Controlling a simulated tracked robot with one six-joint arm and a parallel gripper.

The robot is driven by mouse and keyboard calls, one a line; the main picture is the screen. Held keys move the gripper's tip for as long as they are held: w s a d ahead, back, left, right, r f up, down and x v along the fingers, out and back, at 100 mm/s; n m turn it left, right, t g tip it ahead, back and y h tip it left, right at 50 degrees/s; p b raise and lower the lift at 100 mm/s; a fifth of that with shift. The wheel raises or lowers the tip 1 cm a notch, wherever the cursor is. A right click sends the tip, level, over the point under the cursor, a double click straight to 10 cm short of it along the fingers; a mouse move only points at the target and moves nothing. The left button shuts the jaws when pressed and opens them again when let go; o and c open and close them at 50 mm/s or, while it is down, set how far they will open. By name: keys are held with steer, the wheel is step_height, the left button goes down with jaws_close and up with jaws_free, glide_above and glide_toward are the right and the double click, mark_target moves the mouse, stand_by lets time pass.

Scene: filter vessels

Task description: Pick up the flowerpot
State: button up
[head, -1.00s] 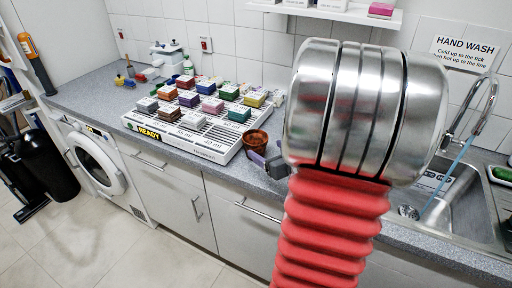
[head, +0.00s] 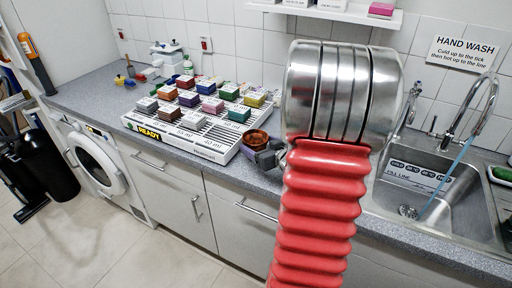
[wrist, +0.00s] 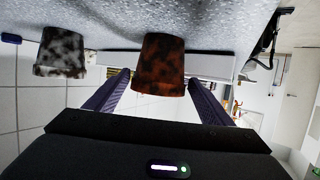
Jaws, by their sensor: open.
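The flowerpot (head: 256,139), brown with dark mottling, stands upright on the worktop just right of the white rack in the head view. In the wrist view, which is upside down, the flowerpot (wrist: 162,62) is in the middle, ahead of my gripper. My gripper (wrist: 159,80) is open, with one dark purple finger to each side of the pot in the picture. I see no contact, and how far the fingers reach along the pot is hard to tell. In the head view my gripper (head: 264,156) is right by the pot's near side, partly hidden by my arm.
A grey-white speckled pot (wrist: 60,52) stands beside the flowerpot in the wrist view; my arm hides it in the head view. The white rack (head: 222,152) with several coloured blocks is close on the left. A sink (head: 415,185) is on the right.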

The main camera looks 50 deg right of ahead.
mark_target(250, 139)
steer(key=shift+x, duration=1.8)
steer(key=shift+c, duration=0.3)
steer(key=c, duration=0.7)
steer(key=shift+c, duration=0.2)
steer(key=shift+r, duration=0.1)
step_height(250, 139, up, 10)
steer(key=shift+w, duration=0.15)
